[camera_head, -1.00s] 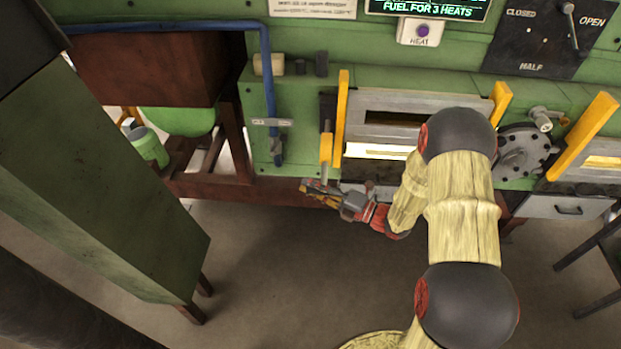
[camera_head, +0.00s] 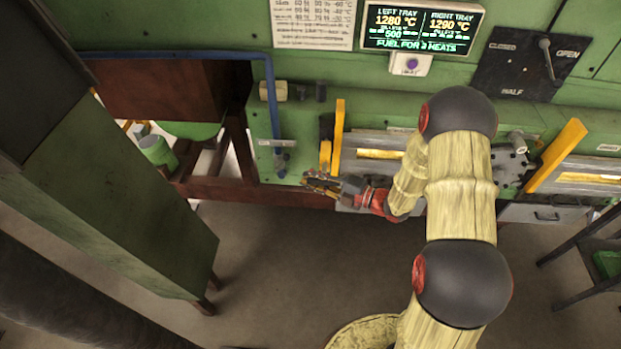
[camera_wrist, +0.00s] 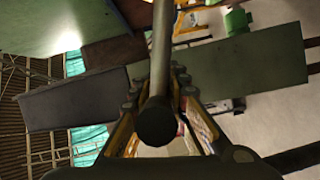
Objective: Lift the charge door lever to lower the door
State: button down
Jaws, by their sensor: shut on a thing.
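The charge door lever shows in the head view as a yellow block (camera_head: 325,155) left of the left furnace door; its lower end is hidden at my gripper. My gripper (camera_head: 316,183) is at that lower end. In the wrist view, the lever's grey rod (camera_wrist: 161,50) runs between my fingers (camera_wrist: 158,100) and ends in a dark round tip near the camera. The fingers are shut on the rod. The grey charge door (camera_head: 390,140) stands beside the lever, with orange glow showing through its slot. My arm hides the door's right part.
A second yellow bar (camera_head: 556,157) and glowing slot are at the right. A blue pipe (camera_head: 272,110) comes down left of the lever. A green cabinet (camera_head: 110,190) stands at left. The display (camera_head: 423,27) reads 1280 °C and 1290 °C. The floor below is clear.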

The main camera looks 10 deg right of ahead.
jog(key=w+d+r+p, duration=0.1)
jog(key=w+r+p, duration=0.3)
jog(key=r, duration=0.4)
jog(key=shift+r+p, duration=0.25)
jog(key=shift+p, duration=0.55)
jog(key=shift+d, duration=0.15)
jog(key=c, duration=1.7)
grip_release()
jog(key=shift+f, duration=0.1)
jog(key=shift+s, duration=0.1)
jog(key=v, duration=1.2)
